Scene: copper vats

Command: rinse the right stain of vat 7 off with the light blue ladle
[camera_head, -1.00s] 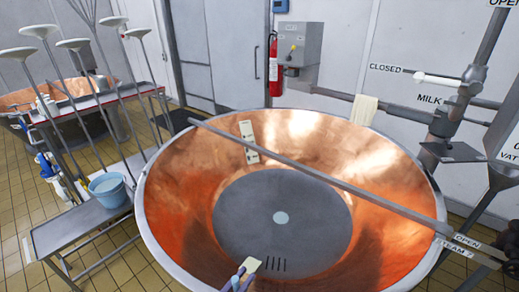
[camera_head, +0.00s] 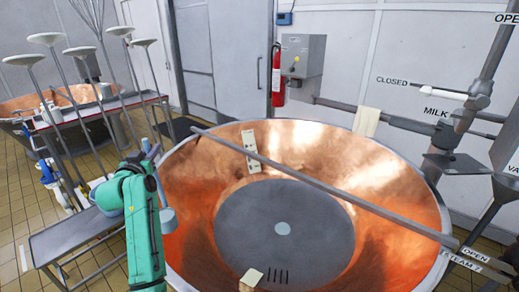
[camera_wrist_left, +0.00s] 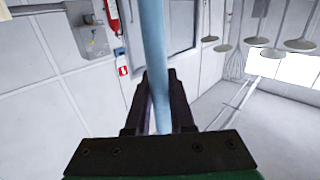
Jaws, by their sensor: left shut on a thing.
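The copper vat (camera_head: 400,235) fills the middle and right of the head view, beside a "STEAM 7" label. I cannot clearly make out a stain on its right wall. My left gripper (camera_head: 150,153) is above the vat's left rim, mostly hidden by its own arm. In the left wrist view my left gripper (camera_wrist_left: 159,100) is shut on the light blue handle of the ladle (camera_wrist_left: 154,40). In the head view the ladle's blue-grey bowl (camera_head: 168,219) hangs beside my forearm, near the left rim. My right gripper is not in view.
A grey bar (camera_head: 330,178) crosses above the vat. A cream plate (camera_head: 250,145) is on its back wall and a cream block (camera_head: 251,276) at its front. A side table (camera_head: 68,238) stands left, with several long-handled tools (camera_head: 48,40) behind. Pipes (camera_head: 465,110) stand right.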

